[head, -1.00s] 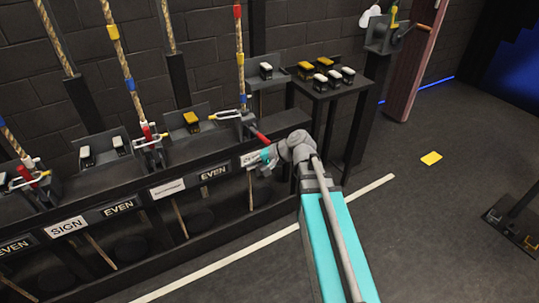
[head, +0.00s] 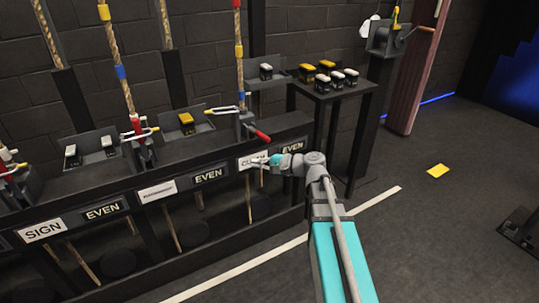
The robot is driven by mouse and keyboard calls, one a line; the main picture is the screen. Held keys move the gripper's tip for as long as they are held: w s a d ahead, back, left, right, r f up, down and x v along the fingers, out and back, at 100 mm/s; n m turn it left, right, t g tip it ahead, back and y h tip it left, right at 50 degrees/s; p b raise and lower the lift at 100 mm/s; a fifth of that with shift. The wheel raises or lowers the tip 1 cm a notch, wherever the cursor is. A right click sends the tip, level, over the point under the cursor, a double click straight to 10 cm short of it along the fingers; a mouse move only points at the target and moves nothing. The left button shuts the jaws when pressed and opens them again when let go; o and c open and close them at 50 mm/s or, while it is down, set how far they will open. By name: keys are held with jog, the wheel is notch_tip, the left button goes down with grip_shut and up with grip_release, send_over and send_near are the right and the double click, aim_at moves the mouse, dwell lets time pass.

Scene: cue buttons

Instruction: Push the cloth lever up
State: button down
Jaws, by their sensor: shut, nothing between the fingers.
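The lever with a red handle (head: 261,135) sits at the right end of the rail, at the foot of a rope. Its handle slants down and to the right, above a white label (head: 246,163) that starts with "CL"; the rest of the word is partly covered. My gripper (head: 262,162) is shut and empty, in front of the label's right part and below the red handle. It looks apart from the handle, but I cannot tell the depth gap. The fingers are small and partly blend with the label.
More rope stations with levers, such as one with a red base (head: 138,128), stand to the left. Labels reading EVEN (head: 208,177) and SIGN (head: 43,230) line the rail. A black table (head: 330,91) with several yellow and white buttons stands at the right.

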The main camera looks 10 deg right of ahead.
jog(key=w+d+f+m+t+b, duration=0.5)
jog(key=d+f+m+t+b, duration=0.5)
jog(key=b, duration=1.2)
jog(key=shift+w+d+f+m+t+y, duration=0.25)
jog(key=shift+d+f+m, duration=0.35)
jog(key=shift+d, duration=1.7)
jog(key=shift+r, duration=0.15)
jog(key=p, duration=0.9)
send_near(258, 134)
jog(key=shift+w+d+x, duration=0.1)
jog(key=shift+w+x, duration=0.05)
jog(key=shift+x, duration=0.9)
jog(key=shift+w+d+x, duration=0.1)
jog(key=shift+w+x, duration=0.05)
jog(key=shift+x, duration=0.9)
jog(key=shift+d, duration=0.2)
